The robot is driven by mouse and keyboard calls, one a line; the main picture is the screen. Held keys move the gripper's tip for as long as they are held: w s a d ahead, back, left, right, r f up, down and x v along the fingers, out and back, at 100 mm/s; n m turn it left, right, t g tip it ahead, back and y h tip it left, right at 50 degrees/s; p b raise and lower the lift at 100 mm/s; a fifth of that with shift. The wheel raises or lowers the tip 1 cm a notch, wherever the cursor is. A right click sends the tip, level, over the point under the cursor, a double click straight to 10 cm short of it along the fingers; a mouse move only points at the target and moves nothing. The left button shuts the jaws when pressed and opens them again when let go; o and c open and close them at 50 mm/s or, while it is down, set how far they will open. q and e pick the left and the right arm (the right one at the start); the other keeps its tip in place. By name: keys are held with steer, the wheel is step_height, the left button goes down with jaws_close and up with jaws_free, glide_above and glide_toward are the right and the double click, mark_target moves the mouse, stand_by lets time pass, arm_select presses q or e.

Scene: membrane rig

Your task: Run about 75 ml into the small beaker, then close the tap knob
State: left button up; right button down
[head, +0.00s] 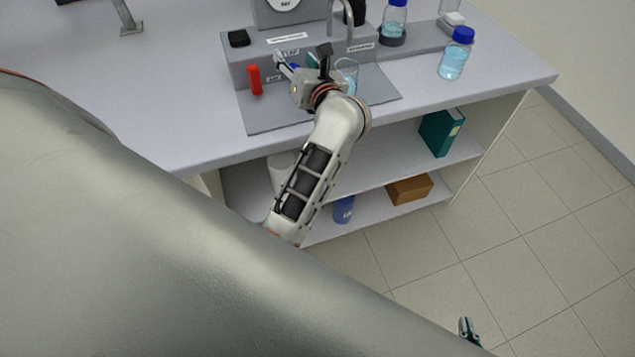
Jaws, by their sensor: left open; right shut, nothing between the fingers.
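My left gripper (304,63) is open at the front of the grey rig (240,73), just below a label reading "TAP". A small blue patch (295,67) shows between its fingers; the tap knob is largely hidden there, and I cannot tell its setting or whether the fingers touch it. A clear glass beaker (349,67) stands right behind the gripper, under the curved metal spout (350,30). It is partly covered, and its liquid level cannot be read. My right gripper (468,331) is shut and empty at the lower right, over the floor, far from the rig.
A red upright piece (254,80) stands at the rig's left front. Blue-capped bottles (455,58) stand to the right. The grey mat (265,118) is bare in front. Shelves below hold a teal binder (440,131) and a brown box (408,189). My own arm fills the lower left.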

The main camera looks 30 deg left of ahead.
arm_select(q)
steer(key=s+d+r+m+t, duration=0.2)
steer(key=d+r+m+t, duration=0.1)
steer(key=r+m+t, duration=0.65)
steer(key=s+d+m+t+h, duration=0.1)
steer(key=d+m+t+h, duration=0.1)
steer(key=d+m+h, duration=0.7)
steer(key=d+m+t+h, duration=0.25)
steer(key=m+h, duration=0.25)
steer(key=m, duration=0.8)
steer(key=s+d+f+m+g+h, duration=0.2)
steer(key=d+f+m+g, duration=0.1)
steer(key=f+m, duration=0.25)
steer(key=s+d+f+m+g+h, duration=0.2)
steer(key=f+m+g, duration=0.2)
steer(key=f, duration=0.2)
steer(key=s+a+f+m+g+y, duration=0.1)
steer(key=s+a+f+m+g, duration=0.1)
steer(key=f, duration=0.7)
steer(key=s+a+f+m+g+y, duration=0.2)
steer(key=s+f+m+g, duration=0.1)
steer(key=s+f, duration=0.3)
steer(key=shift+s+a+f+m+g+y, duration=0.3)
steer(key=shift+s+f+m+g, duration=0.15)
steer(key=shift+f, duration=0.9)
steer(key=shift+w, duration=0.1)
